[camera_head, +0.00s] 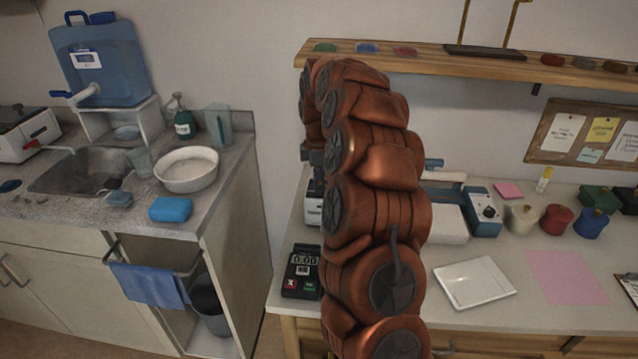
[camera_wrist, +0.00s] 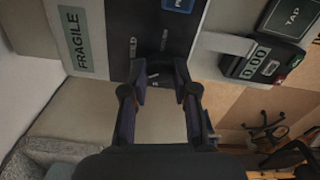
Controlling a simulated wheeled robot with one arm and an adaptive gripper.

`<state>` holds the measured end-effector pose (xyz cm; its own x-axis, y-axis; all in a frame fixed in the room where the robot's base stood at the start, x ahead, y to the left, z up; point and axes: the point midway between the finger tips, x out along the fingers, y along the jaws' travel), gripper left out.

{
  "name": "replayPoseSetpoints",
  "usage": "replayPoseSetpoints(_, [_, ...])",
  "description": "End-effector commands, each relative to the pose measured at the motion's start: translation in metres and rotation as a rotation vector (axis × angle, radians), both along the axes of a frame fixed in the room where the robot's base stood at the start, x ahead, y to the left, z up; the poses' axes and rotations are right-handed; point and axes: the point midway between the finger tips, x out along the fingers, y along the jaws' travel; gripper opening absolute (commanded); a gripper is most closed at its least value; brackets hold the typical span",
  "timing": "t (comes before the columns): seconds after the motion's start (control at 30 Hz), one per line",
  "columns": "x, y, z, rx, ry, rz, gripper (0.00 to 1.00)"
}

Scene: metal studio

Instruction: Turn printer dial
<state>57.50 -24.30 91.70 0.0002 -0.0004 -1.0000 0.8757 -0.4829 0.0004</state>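In the wrist view, a dark-fronted device (camera_wrist: 113,22), seemingly the printer, fills the top, with a "FRAGILE" label (camera_wrist: 71,40) on its left side. Its panel has small lettering and a blue patch (camera_wrist: 179,4). My gripper (camera_wrist: 162,88) is open, its two fingers apart and pointing at the lower edge of this panel. A small grey part shows between the fingertips; I cannot tell if it is the dial or if the fingers touch it. In the head view, my copper arm hides my gripper and most of this device; a pale part (camera_head: 313,207) shows left of the arm.
A payment terminal reading 0.00 (camera_head: 302,272) stands close by; it also shows in the wrist view (camera_wrist: 256,63). Right of my arm are a blue device with a knob (camera_head: 486,211), several coloured pots and a white tray (camera_head: 474,283). A wooden shelf (camera_head: 450,61) hangs above.

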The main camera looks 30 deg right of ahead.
Motion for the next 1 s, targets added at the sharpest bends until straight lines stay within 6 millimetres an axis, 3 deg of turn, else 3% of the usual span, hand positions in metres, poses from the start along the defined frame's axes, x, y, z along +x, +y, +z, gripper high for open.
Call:
replayPoseSetpoints(0.23, [0.000, 0.000, 0.000, 0.000, -0.001, -0.001, 0.53])
replayPoseSetpoints(0.57, [0.000, 0.000, 0.002, 0.000, -0.001, -0.001, 0.53])
replayPoseSetpoints(0.77, [0.001, 0.000, 0.024, -0.003, -0.005, 0.000, 0.53])
replayPoseSetpoints(1.0, [0.001, 0.000, 0.065, -0.001, -0.002, 0.000, 0.53])
